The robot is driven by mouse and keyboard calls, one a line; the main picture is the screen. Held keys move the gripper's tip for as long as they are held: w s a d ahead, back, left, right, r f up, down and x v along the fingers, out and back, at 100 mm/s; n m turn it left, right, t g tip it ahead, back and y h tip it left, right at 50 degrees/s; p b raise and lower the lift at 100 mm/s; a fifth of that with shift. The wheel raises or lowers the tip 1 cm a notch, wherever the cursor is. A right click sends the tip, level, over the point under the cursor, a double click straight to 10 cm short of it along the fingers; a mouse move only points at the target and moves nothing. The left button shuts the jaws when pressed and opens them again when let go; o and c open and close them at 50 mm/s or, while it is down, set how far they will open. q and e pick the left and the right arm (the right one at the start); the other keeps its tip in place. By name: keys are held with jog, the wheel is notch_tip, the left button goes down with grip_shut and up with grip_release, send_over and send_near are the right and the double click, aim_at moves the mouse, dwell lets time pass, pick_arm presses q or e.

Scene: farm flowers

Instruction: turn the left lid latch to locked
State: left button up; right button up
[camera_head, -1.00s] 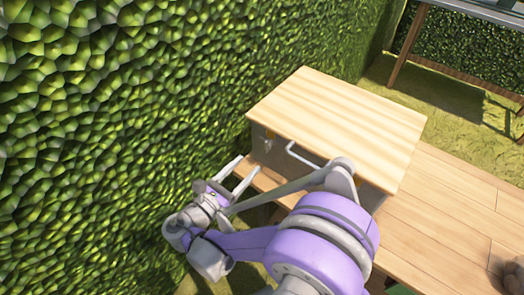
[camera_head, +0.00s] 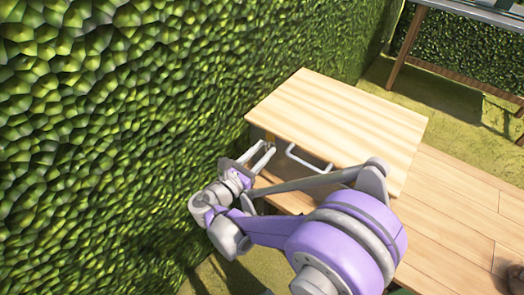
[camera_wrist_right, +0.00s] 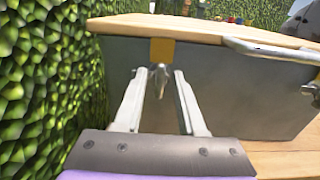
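The left lid latch shows in the right wrist view as a small metal turn-piece (camera_wrist_right: 161,80) below a yellow plate (camera_wrist_right: 162,50) on the front of a grey box (camera_wrist_right: 235,88). The box has a light wooden lid (camera_head: 335,115), which lies closed in the head view. My right gripper (camera_wrist_right: 160,76) is open, with one finger on each side of the latch piece; contact cannot be told. In the head view my right gripper (camera_head: 267,147) is at the box's left front, where the latch is mostly hidden. My left gripper is not in view.
A metal handle (camera_head: 307,160) sticks out from the box front, right of the gripper. A second latch (camera_wrist_right: 309,90) is at the right picture edge. A green hedge (camera_head: 110,130) stands close on the left. The wooden bench top (camera_head: 450,210) is mostly bare on the right.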

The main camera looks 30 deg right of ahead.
grip_shut()
jog(key=shift+m, duration=0.3)
jog(key=m+p, duration=0.1)
jog(key=m, duration=0.2)
jog(key=shift+s+m, duration=0.1)
jog(key=shift+m, duration=0.2)
jog(key=m, duration=0.4)
jog(key=shift+s+m+p, duration=0.1)
jog(key=shift+m+p, duration=0.2)
jog(key=shift+p, duration=0.05)
jog(key=m, duration=0.4)
jog(key=shift+d+f, duration=0.1)
jog(key=shift+f, duration=0.05)
jog(key=shift+f+m+p, duration=0.1)
jog(key=shift+m+p, duration=0.4)
jog(key=shift+m, duration=2)
